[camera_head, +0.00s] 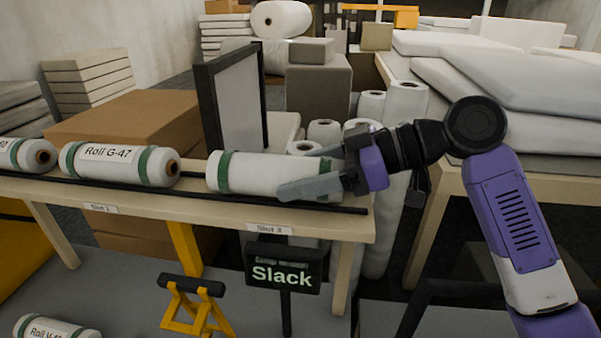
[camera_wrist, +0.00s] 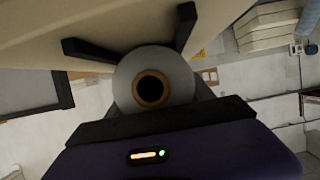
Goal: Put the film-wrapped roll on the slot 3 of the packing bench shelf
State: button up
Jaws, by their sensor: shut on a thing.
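The white film-wrapped roll (camera_head: 258,173) with a green band near its left end lies level at the right end of the bench shelf (camera_head: 180,203), above the "Slot 3" label (camera_head: 270,229). My gripper (camera_head: 306,176) reaches in from the right, its grey fingers shut on the roll's right part, hiding that end. In the wrist view the roll (camera_wrist: 121,90) shows end-on with a brown core, between two dark rails. I cannot tell whether it rests on the rails.
Roll G-47 (camera_head: 112,164) lies to the left, above the "Slot 1" label (camera_head: 101,208); another roll (camera_head: 20,155) is at the far left. A dark-framed panel (camera_head: 235,100) and upright rolls (camera_head: 405,100) stand behind. A "Slack" sign (camera_head: 283,274) and yellow stand (camera_head: 190,305) are in front.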

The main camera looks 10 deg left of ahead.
jog(key=o, duration=1.5)
jog(key=shift+f, duration=0.1)
jog(key=shift+d+r, duration=0.1)
jog(key=shift+r, duration=0.1)
jog(key=b+v, duration=0.2)
jog(key=v, duration=0.9)
jog(key=shift+d+r+b, duration=0.1)
jog(key=shift+d+b, duration=0.25)
jog(key=shift+d, duration=0.05)
